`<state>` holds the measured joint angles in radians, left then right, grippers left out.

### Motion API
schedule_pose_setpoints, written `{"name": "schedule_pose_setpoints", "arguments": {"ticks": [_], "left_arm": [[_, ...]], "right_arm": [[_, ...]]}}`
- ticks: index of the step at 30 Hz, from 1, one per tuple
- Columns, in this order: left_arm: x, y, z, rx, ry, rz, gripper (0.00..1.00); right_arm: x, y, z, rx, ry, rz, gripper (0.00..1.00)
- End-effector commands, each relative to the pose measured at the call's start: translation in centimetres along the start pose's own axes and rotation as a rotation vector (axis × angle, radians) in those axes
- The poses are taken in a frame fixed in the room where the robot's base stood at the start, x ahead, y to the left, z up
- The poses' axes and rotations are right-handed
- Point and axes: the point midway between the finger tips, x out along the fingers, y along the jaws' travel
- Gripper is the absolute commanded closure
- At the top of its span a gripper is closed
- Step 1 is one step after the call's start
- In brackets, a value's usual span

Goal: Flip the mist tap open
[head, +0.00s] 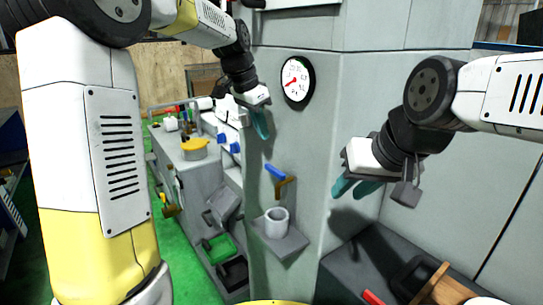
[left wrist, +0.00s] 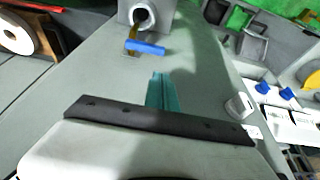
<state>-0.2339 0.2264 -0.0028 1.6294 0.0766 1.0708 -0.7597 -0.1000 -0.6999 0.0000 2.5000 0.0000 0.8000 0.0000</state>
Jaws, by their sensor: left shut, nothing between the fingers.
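The mist tap has a blue lever (head: 275,172) on a brass body (head: 286,184), fixed to the grey machine wall above a light cup (head: 277,220). My left gripper (head: 261,125) is shut and empty beside the wall, above the tap and apart from it. In the left wrist view its teal fingers (left wrist: 160,92) are together and point toward the blue lever (left wrist: 146,48), which lies crosswise in front of the brass body (left wrist: 131,36). My right gripper (head: 350,190) is to the right of the tap, with its two teal fingers apart and nothing visible between them.
The cup stands on a small grey shelf (head: 294,243) below the tap. A round gauge (head: 298,80) is on the wall. Two other blue handles (head: 228,144) sit on the machine at left. A dark ledge (head: 345,265) with a wooden-handled object (head: 430,284) is at lower right.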

Motion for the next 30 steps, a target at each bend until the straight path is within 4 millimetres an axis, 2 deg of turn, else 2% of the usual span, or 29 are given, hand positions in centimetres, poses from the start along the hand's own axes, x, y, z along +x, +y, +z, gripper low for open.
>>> {"name": "schedule_pose_setpoints", "arguments": {"ticks": [6,10,22,30], "left_arm": [[0.0,0.0,0.0,-0.002,0.000,-0.001,1.00],[0.9,0.0,0.1,-0.002,-0.001,0.001,1.00],[7.8,0.1,0.1,-0.003,-0.003,0.002,1.00],[9.9,0.0,0.1,-0.003,0.000,0.000,1.00]], "right_arm": [[0.0,0.0,0.0,0.000,0.000,0.000,0.70],[0.0,0.0,0.0,0.000,0.000,0.000,0.70],[0.0,0.0,0.0,0.000,0.000,0.000,0.70],[0.0,0.0,0.0,0.000,0.000,0.000,0.70]]}}
